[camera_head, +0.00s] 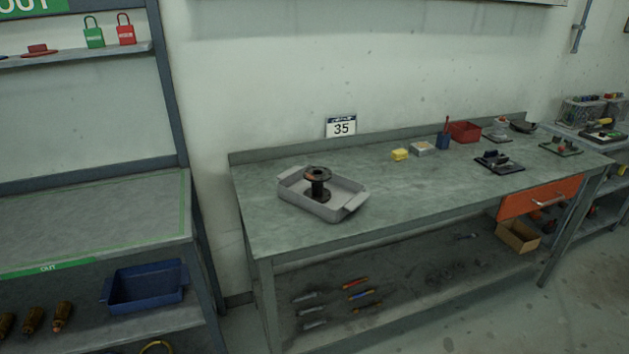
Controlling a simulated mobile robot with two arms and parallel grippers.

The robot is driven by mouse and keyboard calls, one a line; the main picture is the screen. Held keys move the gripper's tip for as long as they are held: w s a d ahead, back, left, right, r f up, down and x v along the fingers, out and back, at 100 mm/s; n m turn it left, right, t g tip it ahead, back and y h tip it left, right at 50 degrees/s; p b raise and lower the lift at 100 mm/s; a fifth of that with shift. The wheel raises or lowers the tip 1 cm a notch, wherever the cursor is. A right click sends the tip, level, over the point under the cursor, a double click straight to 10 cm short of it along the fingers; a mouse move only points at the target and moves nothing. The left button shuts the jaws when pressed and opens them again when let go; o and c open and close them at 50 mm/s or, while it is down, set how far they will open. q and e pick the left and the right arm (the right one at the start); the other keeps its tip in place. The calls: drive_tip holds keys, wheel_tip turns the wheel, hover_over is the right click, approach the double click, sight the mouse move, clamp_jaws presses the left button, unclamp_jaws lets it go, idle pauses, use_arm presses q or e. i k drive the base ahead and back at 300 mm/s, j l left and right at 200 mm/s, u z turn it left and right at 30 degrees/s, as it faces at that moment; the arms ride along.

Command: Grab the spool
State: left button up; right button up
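A dark spool (318,184), with a round flange at its top and a narrower middle, stands upright in a grey tray (345,207). The top flange shows some reddish-brown colour. The tray has a handle at each end and sits on the left part of the metal workbench (270,223). The tray's wall hides part of the spool's lower end. Neither of my grippers is in view.
A sign reading 35 (341,128) stands behind the tray. A yellow block (400,154), a red bin (465,131) and dark parts (498,162) are farther right. A shelf unit (95,215) with a blue bin (147,285) stands left. The bench's front left is clear.

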sight(317, 175)
drive_tip(key=i+z, duration=0.7)
drive_tip(key=i, duration=0.15)
drive_tip(key=z, duration=0.45)
